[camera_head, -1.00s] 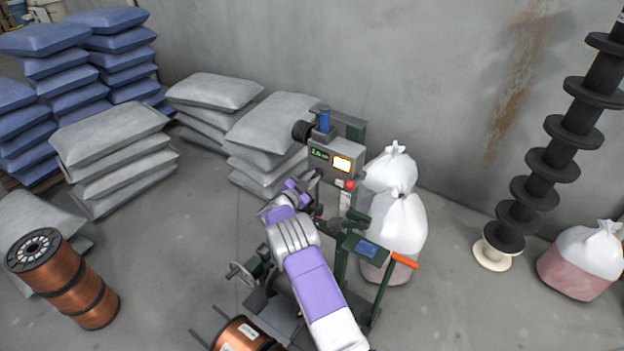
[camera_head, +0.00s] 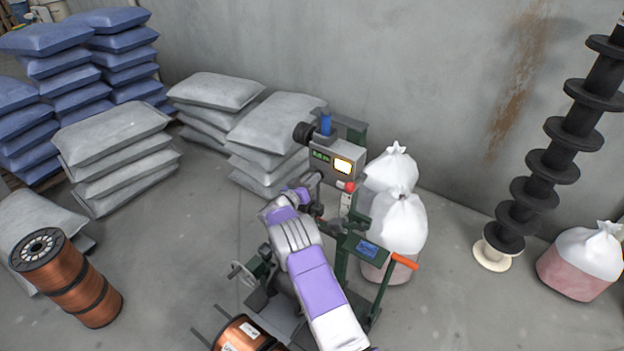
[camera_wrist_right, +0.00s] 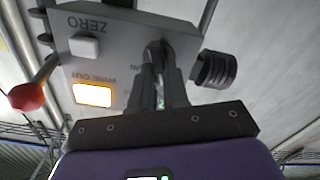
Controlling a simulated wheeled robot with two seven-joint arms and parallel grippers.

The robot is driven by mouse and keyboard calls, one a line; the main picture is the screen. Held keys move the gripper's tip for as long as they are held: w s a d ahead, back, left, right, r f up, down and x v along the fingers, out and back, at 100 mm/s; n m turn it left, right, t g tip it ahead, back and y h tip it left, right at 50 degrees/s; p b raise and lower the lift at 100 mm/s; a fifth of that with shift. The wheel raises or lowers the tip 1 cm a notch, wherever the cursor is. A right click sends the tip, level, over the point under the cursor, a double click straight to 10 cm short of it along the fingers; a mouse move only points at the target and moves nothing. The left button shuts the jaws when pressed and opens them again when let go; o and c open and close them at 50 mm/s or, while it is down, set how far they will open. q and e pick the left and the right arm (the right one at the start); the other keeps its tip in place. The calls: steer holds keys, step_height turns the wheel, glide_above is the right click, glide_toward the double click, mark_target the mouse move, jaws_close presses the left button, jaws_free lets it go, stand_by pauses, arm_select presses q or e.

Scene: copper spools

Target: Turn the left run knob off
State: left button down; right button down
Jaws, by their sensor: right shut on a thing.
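The grey control box (camera_head: 338,158) stands on the green machine frame, with a green display and a lit yellow-white window (camera_head: 343,165). In the right wrist view the box (camera_wrist_right: 120,40) appears upside down, with a lit WIRE OUT window (camera_wrist_right: 92,95) and a white ZERO button (camera_wrist_right: 84,47). A dark knob (camera_wrist_right: 160,52) sits by a partly hidden label. My right gripper (camera_wrist_right: 162,88) is shut on this knob, and its fingers hide much of it. In the head view my right gripper (camera_head: 312,179) is at the box's lower left. My left gripper is out of view.
A red-tipped lever (camera_wrist_right: 26,97) and a black ribbed cylinder (camera_wrist_right: 214,69) flank the box. White sacks (camera_head: 400,215) stand right of the machine. Grey bags (camera_head: 270,130) are stacked behind it.

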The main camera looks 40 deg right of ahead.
steer(key=shift+n, duration=1.2)
steer(key=shift+f, duration=0.1)
steer(key=c, duration=1.1)
jaws_free()
steer(key=p+v, duration=0.1)
steer(key=v, duration=0.6)
steer(key=shift+a, duration=0.3)
